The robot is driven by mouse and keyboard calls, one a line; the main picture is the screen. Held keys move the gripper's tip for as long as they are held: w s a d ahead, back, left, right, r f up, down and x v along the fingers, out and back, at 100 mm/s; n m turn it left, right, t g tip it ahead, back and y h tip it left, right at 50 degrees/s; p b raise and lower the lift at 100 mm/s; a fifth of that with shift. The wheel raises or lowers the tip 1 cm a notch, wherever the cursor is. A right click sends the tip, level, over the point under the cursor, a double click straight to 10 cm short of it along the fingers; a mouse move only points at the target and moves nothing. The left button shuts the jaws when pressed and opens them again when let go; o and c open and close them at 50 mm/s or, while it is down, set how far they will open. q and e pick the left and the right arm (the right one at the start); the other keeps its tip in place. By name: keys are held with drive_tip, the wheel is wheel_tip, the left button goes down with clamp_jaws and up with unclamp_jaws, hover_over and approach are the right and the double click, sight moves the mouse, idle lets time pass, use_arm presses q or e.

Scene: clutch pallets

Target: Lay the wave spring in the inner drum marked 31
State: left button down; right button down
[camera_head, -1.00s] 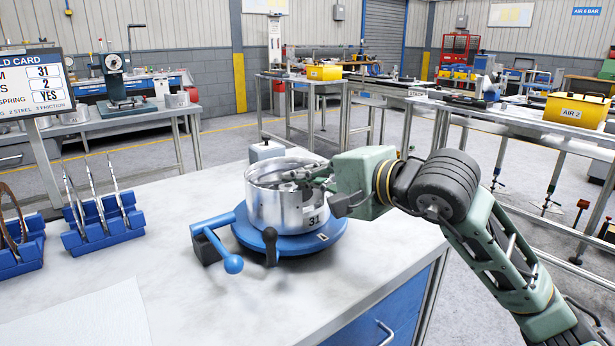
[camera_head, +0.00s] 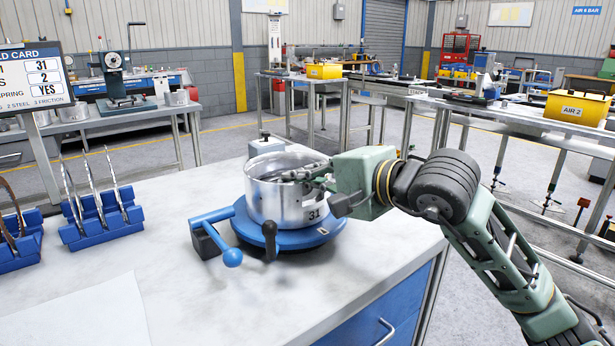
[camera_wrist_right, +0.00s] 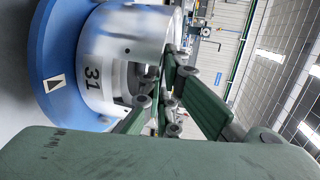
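The inner drum marked 31 (camera_head: 285,208) is an open silver cylinder standing upright on a round blue base (camera_head: 325,236). In the right wrist view the drum (camera_wrist_right: 110,45) appears turned sideways, with its number facing me. My right gripper (camera_head: 312,174) is at the drum's right rim, its fingers reaching over the opening. In the wrist view the right gripper (camera_wrist_right: 152,90) overlaps the drum's open end. I cannot tell how far apart its tips are or whether they hold anything. I cannot make out the wave spring in either view; the drum's inside is mostly hidden. My left gripper is not in view.
A blue-handled lever (camera_head: 222,240) and a black knob (camera_head: 269,238) stand at the base's front. Blue racks (camera_head: 100,230) hold upright rings at left. A build card (camera_head: 35,78) reads 31, 2 and YES.

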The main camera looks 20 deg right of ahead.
drive_tip(key=c, duration=1.9)
unclamp_jaws()
drive_tip(key=shift+o, duration=0.2)
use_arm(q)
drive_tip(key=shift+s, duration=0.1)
use_arm(e)
drive_tip(key=shift+f, duration=0.15)
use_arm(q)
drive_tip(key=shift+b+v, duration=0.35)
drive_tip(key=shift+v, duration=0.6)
use_arm(e)
drive_tip(key=shift+f, duration=0.1)
drive_tip(key=shift+f, duration=0.25)
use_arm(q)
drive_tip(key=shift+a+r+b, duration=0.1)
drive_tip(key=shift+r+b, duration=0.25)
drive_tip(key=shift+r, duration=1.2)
use_arm(e)
drive_tip(key=shift+f, duration=0.1)
